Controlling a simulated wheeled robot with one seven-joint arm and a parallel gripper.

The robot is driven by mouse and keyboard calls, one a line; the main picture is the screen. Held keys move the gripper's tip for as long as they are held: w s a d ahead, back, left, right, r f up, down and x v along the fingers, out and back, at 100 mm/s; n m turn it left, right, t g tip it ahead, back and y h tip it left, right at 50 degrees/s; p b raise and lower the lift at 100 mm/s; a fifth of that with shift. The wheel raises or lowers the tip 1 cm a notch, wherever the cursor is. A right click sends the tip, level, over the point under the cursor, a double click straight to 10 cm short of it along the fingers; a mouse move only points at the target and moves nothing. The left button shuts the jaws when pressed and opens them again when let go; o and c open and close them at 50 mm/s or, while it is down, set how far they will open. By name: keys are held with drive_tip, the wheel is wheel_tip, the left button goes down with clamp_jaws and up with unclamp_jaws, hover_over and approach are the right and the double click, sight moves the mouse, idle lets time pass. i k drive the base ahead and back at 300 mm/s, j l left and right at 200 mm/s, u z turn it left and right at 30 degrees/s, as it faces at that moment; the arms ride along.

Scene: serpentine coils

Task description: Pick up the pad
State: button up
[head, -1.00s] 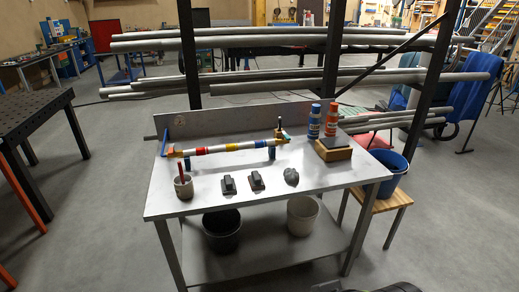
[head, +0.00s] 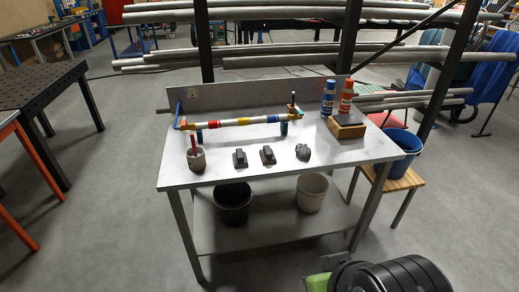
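The steel table stands ahead of me in the head view. Two small dark grey blocks with raised tops, a left one (head: 240,159) and a right one (head: 267,155), lie near its front edge. A lumpy grey piece (head: 303,152) lies to their right. A flat dark grey slab (head: 347,120) rests on a wooden block (head: 346,131) at the right rear. I cannot tell for sure which of these is the pad. My gripper's fingers are not in view; only dark ribbed parts, probably of my arm, show at the bottom right.
A striped bar (head: 235,122) runs along the table (head: 225,178) behind the blocks. A grey cup (head: 196,160) stands at left; a blue bottle (head: 328,97) and an orange bottle (head: 345,96) stand at the right rear. A blue bucket (head: 403,158) sits on a wooden stool (head: 408,181).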

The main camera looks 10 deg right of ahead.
sight(267, 156)
drive_tip(key=i+j+u, duration=0.15)
drive_tip(key=i, duration=0.45)
drive_tip(key=i+j+u, duration=0.15)
drive_tip(key=i, duration=0.45)
drive_tip(key=i+j+u, duration=0.1)
drive_tip(key=i+j, duration=0.15)
drive_tip(key=i, duration=0.35)
